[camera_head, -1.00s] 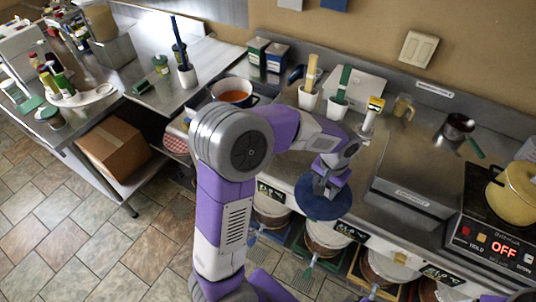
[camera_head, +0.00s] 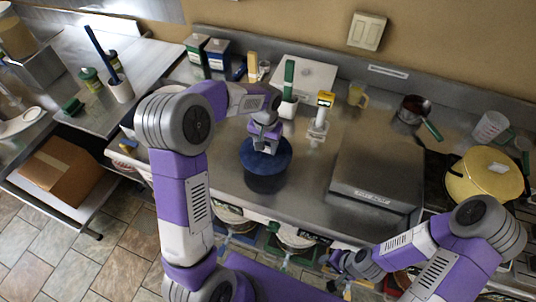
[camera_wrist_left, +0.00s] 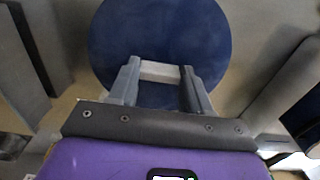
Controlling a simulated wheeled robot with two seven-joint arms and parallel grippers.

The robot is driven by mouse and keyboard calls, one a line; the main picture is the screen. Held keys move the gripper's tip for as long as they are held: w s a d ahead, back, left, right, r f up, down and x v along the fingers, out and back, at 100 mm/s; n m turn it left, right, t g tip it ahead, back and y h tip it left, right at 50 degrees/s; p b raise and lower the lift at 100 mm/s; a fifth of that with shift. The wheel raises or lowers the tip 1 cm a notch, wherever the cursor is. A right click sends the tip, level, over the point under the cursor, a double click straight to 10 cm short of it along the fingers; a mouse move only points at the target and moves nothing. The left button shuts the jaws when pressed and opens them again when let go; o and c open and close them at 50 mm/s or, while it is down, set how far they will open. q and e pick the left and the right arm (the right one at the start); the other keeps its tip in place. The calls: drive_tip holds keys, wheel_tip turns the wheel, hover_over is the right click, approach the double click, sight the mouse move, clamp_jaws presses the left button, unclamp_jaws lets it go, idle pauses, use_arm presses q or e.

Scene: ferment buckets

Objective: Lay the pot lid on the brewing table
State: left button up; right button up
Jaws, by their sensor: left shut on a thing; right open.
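The blue round pot lid (camera_head: 266,160) is held by my left gripper (camera_head: 264,143) over the steel brewing table (camera_head: 310,183), near its front edge.
A raised steel slab (camera_head: 378,165) stands right of the lid. A white holder with a yellow-topped tool (camera_head: 319,120) and a green-handled tool (camera_head: 289,80) stand behind it. A small saucepan (camera_head: 412,108) and yellow pot (camera_head: 484,172) are further right. Buckets (camera_head: 297,239) sit below the table.

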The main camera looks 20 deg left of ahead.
sight(266, 152)
use_arm(q)
wheel_tip(266, 152, down, 2)
drive_tip(key=shift+s+f, duration=0.15)
drive_tip(key=shift+f+b, duration=0.35)
drive_tip(key=shift+f, duration=1.6)
drive_tip(key=shift+f, duration=0.1)
drive_tip(key=o, duration=1.1)
drive_tip(key=shift+f, duration=0.1)
drive_tip(key=shift+r, duration=0.2)
wheel_tip(266, 152, up, 12)
drive_tip(key=shift+r+p, duration=0.1)
drive_tip(key=shift+p, duration=0.75)
